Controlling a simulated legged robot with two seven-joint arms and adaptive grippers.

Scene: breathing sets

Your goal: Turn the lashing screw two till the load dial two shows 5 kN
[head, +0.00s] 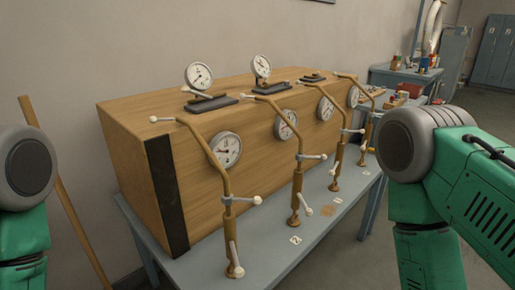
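Several brass lashing screws with white-tipped handles stand in a row in front of a wooden crate. The nearest is a bent rod (227,205) with its foot at the table's front. The second screw (297,190) stands behind it to the right. A small tag (295,239) lies between their feet; its mark is too small to read surely. Round white dials sit on the crate's front: the nearest dial (226,149), a second dial (286,123) partly behind a rod, and others farther right. I cannot read their values. Both my grippers are outside the view; only green arm parts show.
The wooden crate (140,120) rests on a grey-blue table (275,262). Two more gauges, one of them a gauge (199,76), stand on its top. A wooden pole (66,200) leans at the left. A cluttered bench (385,76) and lockers (492,50) stand at the back right.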

